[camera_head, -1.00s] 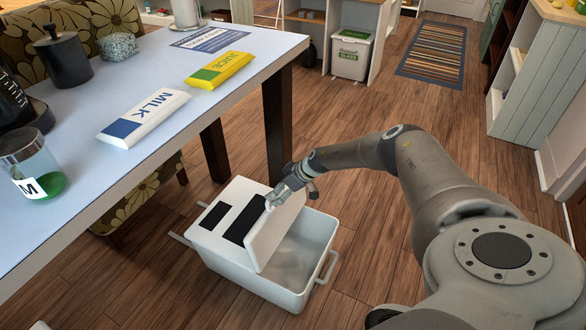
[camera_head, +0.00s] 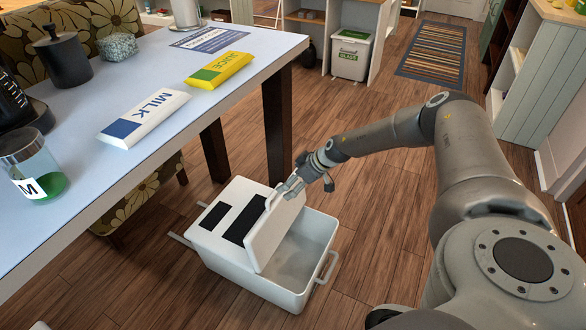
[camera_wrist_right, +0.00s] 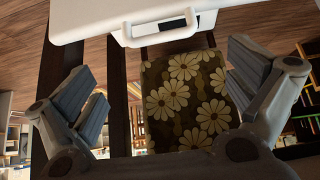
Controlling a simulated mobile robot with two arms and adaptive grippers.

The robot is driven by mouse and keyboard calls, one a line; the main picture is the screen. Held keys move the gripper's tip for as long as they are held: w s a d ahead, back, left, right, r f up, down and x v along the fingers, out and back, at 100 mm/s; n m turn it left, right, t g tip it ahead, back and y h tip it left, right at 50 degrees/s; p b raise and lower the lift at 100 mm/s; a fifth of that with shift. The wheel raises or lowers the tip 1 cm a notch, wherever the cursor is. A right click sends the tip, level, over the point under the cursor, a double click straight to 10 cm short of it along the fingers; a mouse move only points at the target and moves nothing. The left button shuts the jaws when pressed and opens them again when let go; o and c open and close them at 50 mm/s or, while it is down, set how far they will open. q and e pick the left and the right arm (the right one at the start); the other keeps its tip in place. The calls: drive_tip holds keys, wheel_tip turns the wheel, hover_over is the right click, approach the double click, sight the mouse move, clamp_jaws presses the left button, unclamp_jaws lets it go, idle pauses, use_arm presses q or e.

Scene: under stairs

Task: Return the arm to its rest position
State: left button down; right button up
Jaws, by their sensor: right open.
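My right arm reaches in from the right in the head view. Its gripper (camera_head: 292,186) is just above the raised edge of the lid (camera_head: 274,232) of a white box (camera_head: 222,258) on the floor. Whether it touches the lid cannot be told. The lid half stands up and the box's front part is open. In the wrist view the gripper (camera_wrist_right: 163,85) has its fingers wide apart with nothing between them. A white part of the box with a handle (camera_wrist_right: 160,27) lies beyond them at the top. My left gripper is not in view.
A table (camera_head: 225,110) at left holds a milk pack (camera_head: 145,118), a juice pack (camera_head: 220,70), a beaker of green liquid (camera_head: 36,172) and a dark canister (camera_head: 63,57). The wooden floor right of the box is clear.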

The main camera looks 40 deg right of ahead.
idle(0.3)
